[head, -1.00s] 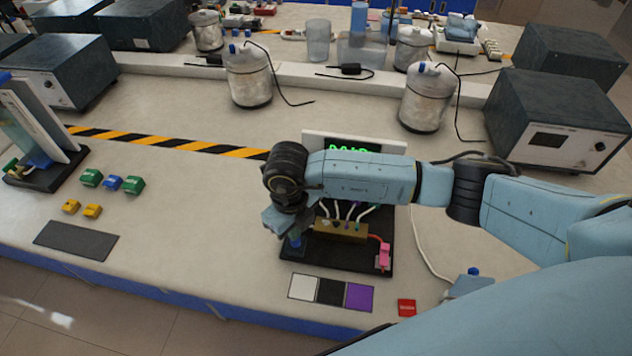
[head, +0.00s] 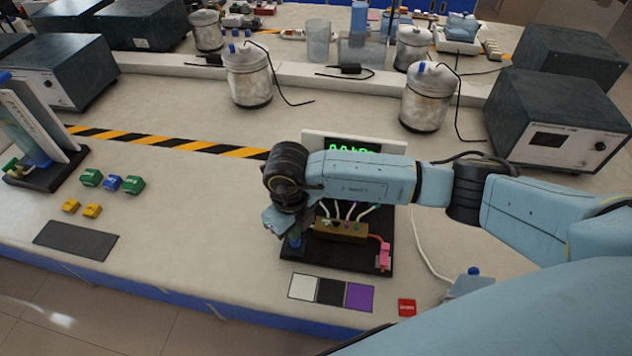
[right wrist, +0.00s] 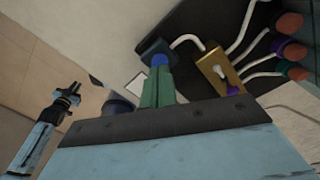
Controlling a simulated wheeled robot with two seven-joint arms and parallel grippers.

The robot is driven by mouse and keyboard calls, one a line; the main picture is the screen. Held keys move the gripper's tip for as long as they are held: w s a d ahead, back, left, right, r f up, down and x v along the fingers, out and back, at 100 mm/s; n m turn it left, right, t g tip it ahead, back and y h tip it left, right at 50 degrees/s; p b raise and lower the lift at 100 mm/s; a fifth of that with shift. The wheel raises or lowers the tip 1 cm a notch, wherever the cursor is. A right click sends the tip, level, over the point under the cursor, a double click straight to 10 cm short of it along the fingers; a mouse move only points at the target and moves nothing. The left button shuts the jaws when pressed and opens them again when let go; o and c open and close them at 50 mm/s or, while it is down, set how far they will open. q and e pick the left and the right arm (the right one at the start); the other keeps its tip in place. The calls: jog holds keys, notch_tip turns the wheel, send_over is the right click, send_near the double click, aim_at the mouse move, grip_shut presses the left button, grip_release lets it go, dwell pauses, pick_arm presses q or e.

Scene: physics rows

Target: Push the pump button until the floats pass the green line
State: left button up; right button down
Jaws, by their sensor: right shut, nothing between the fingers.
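My right gripper (head: 291,238) is shut and points down at the near left corner of a black base (head: 345,260). In the right wrist view its green fingers (right wrist: 159,88) meet at a blue pump button (right wrist: 160,60). They seem to touch it, but how far it is pressed I cannot tell. White tubes run from a brass block (head: 340,231) toward coloured round parts (right wrist: 289,22). My arm hides much of the rig behind, so floats and a green line cannot be made out. A gripper at the left of the right wrist view (right wrist: 67,98) seems to be my left.
A panel with green glowing characters (head: 350,147) stands behind my right arm. White, black and purple squares (head: 330,291) and a red block (head: 407,307) lie in front of the base. Jars (head: 425,100) and instrument boxes (head: 555,120) stand farther back.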

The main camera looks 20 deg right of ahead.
jog(key=shift+f+b, duration=1.05)
jog(key=shift+f, duration=0.3)
jog(key=shift+r, duration=0.2)
jog(key=shift+r+p, duration=1)
jog(key=shift+r, duration=0.05)
jog(key=shift+f+b, duration=0.95)
jog(key=shift+f, duration=0.2)
jog(key=shift+r, duration=0.1)
jog(key=shift+r+p, duration=0.9)
jog(key=shift+r, duration=0.15)
